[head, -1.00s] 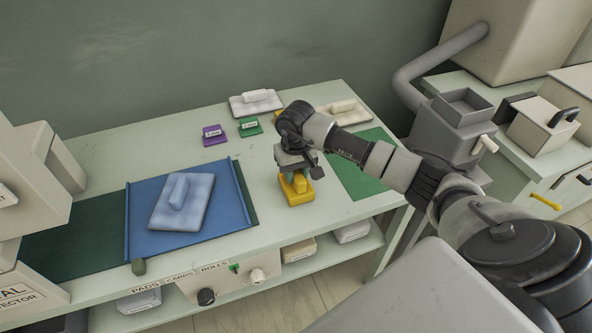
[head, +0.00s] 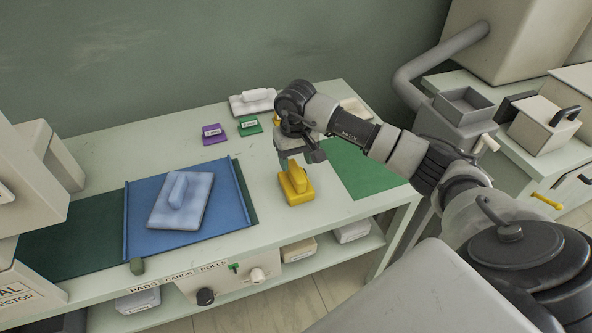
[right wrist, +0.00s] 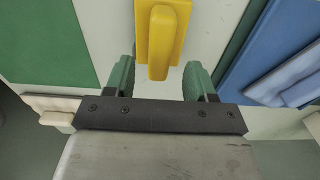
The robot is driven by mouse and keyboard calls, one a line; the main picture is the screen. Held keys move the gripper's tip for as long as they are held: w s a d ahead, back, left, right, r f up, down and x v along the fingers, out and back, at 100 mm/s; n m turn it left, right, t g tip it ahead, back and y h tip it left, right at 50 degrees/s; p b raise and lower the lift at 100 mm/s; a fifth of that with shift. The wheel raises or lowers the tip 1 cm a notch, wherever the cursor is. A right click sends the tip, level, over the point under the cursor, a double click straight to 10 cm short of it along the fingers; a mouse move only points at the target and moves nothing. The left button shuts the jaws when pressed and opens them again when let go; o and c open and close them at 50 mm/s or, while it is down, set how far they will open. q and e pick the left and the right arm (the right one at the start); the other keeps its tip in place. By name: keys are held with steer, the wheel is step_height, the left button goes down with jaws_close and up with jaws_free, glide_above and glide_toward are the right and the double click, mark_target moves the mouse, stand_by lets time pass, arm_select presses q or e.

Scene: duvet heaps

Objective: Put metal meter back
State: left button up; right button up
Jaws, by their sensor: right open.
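A yellow block with a raised handle (head: 296,187), which looks like the metal meter, stands upright on the pale green table (head: 262,222). It also shows in the right wrist view (right wrist: 161,42). My right gripper (head: 292,160) is open and empty, just above the yellow block. In the right wrist view its green fingers (right wrist: 158,80) are spread, with the handle's near end between them in the picture and no finger touching it. My left gripper is not in view.
A green mat (head: 362,170) lies right of the yellow block. A pale blue pad with a handle (head: 180,203) lies on a blue tray (head: 228,205) at left. Purple (head: 213,134) and green (head: 250,127) labelled blocks and white handled pads (head: 252,101) stand behind.

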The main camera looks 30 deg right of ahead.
step_height(320, 180, up, 8)
steer(key=b, duration=0.1)
steer(key=shift+f, duration=0.2)
